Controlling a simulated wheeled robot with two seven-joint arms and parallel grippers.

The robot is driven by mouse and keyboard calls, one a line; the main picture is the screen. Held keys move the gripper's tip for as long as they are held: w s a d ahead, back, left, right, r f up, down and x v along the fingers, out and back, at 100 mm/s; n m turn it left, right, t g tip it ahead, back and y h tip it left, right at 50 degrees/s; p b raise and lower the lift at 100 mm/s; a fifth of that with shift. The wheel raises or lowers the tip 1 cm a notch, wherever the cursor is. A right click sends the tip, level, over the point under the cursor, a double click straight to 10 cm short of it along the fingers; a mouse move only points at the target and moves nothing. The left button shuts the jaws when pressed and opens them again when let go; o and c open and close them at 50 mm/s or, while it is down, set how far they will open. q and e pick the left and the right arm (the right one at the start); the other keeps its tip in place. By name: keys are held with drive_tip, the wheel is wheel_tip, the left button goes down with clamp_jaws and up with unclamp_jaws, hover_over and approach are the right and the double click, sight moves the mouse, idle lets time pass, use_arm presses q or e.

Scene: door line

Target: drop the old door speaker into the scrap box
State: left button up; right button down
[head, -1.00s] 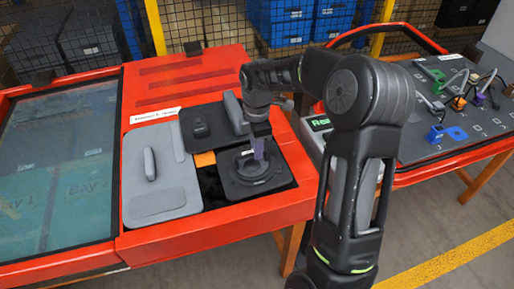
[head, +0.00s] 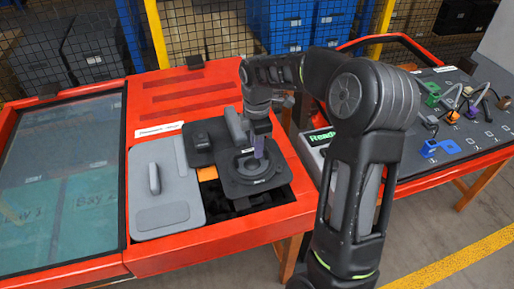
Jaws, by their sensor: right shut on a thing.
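The old door speaker (head: 243,179), a dark square plate with a round ring, sits over the recess in the red bench. My right gripper (head: 258,152) reaches down from above onto the ring and is shut on the speaker. The plate seems to be raised, with the dark recess (head: 275,201) showing along its front; the exact height cannot be told. My left gripper is out of view. I cannot make out a scrap box.
A grey door panel (head: 160,213) with a handle lies left of the recess. An orange piece (head: 207,173) and a dark block (head: 199,141) are beside the speaker. A glass-topped bay (head: 60,170) is at left; a connector board (head: 455,140) is at right.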

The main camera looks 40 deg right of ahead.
drive_tip(key=shift+r+p, duration=0.35)
drive_tip(key=shift+r, duration=3.15)
